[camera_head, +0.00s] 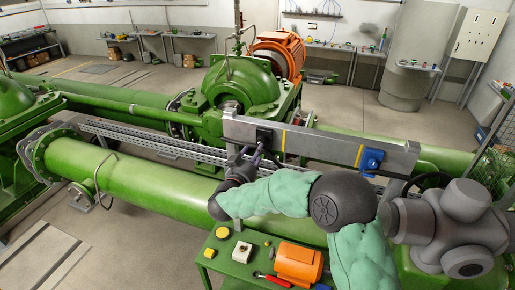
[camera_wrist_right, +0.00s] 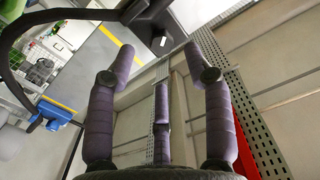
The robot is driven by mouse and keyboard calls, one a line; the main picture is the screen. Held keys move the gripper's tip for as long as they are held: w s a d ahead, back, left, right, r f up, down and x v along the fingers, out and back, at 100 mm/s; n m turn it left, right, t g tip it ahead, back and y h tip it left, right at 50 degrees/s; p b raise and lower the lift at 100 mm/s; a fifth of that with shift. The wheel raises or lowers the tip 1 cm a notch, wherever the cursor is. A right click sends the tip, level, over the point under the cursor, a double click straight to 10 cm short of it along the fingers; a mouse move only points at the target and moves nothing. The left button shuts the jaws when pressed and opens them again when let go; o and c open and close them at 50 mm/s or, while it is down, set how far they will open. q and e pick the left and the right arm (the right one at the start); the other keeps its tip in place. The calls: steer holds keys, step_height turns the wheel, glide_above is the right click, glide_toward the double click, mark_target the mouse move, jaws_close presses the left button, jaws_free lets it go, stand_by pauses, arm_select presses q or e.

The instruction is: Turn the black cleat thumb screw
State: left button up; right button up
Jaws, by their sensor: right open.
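A black cleat (camera_head: 265,137) is fixed on the face of the grey metal beam (camera_head: 315,145), next to a yellow stripe. In the right wrist view, a black part (camera_wrist_right: 150,22) with a small pale square sits beyond the fingertips; it looks like the cleat, but I cannot make out its thumb screw clearly. My right gripper (camera_head: 257,158) reaches up just below the cleat. In the wrist view its purple-padded fingers (camera_wrist_right: 160,62) are spread apart with nothing between them. I cannot tell whether any finger touches the cleat. My left gripper is not in view.
A blue device (camera_head: 371,160) hangs on the beam to the right. A black cable (camera_wrist_right: 15,60) curves at left in the wrist view. A green pump (camera_head: 245,85) and pipes lie behind. A green cart (camera_head: 232,262) with an orange part (camera_head: 298,264) stands below my arm.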

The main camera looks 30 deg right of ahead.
steer(key=v, duration=0.7)
stand_by(0.3)
steer(key=a+f+n+y+b, duration=0.25)
steer(key=f+y+b, duration=0.2)
steer(key=f, duration=0.95)
steer(key=a+f+n+g+y+b, duration=0.15)
steer(key=a+f+y+b, duration=0.35)
steer(key=f, duration=1)
steer(key=a+f+n+y+b, duration=0.25)
steer(key=f+b, duration=0.45)
steer(key=f, duration=0.7)
steer(key=s+a+f+n+g+y+b, duration=0.1)
steer(key=s+a+f+g+b, duration=0.3)
steer(key=f, duration=0.6)
steer(key=s+f+n+y+b, duration=0.1)
steer(key=s+f+b, duration=0.3)
steer(key=f, duration=0.5)
steer(key=s+a+f+g+y+b, duration=0.1)
steer(key=s+a+f+g+b, duration=0.1)
steer(key=s+f, duration=0.5)
steer(key=s+a+f+g+y+b, duration=0.2)
steer(key=s+f, duration=0.5)
steer(key=s, duration=0.4)
steer(key=shift+a+g+y+b, duration=0.3)
steer(key=shift+a+g+b, duration=0.25)
steer(key=shift+g+b, duration=0.4)
